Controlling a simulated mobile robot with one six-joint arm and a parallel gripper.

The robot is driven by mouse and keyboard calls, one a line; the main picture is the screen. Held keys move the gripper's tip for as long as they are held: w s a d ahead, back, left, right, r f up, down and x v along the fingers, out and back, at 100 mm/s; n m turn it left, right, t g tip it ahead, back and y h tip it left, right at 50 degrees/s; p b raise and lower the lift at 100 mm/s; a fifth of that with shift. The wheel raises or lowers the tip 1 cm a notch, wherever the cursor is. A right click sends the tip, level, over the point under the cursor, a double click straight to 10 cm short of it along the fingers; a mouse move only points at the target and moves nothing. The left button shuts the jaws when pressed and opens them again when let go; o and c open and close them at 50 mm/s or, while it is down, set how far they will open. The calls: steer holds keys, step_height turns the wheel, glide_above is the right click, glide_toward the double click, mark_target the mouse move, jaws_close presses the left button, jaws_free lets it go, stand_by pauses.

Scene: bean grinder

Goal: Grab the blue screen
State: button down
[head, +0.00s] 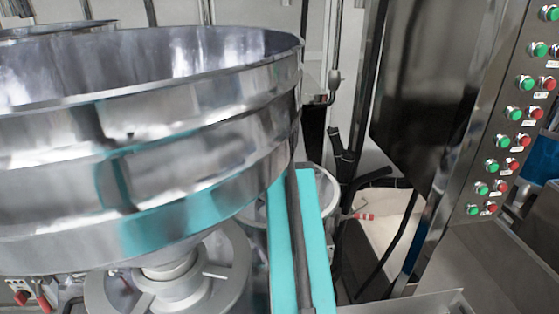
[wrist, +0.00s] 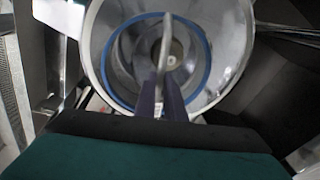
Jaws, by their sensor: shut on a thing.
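The blue screen (wrist: 207,62) shows in the wrist view as a round piece with a blue rim, inside a pale metal drum (wrist: 238,50). A narrow grey bar (wrist: 166,42) stands out across its middle and looks like its handle. My gripper (wrist: 161,88) is shut on this bar, with one dark finger on each side. The fingers and bar hide part of the screen's centre. In the head view the gripper and the screen are hidden behind the big bowl and my teal arm; only a bit of the drum's rim (head: 328,182) shows.
A large steel bowl (head: 150,140) fills the left of the head view, close to my arm. A steel control cabinet (head: 480,110) with green and red buttons stands at the right. Dark hoses (head: 400,235) run between them.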

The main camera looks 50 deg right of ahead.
steer(key=s+a+b, duration=0.2)
steer(key=s+a, duration=0.6)
steer(key=s, duration=0.2)
steer(key=shift+a, duration=0.15)
stand_by(0.4)
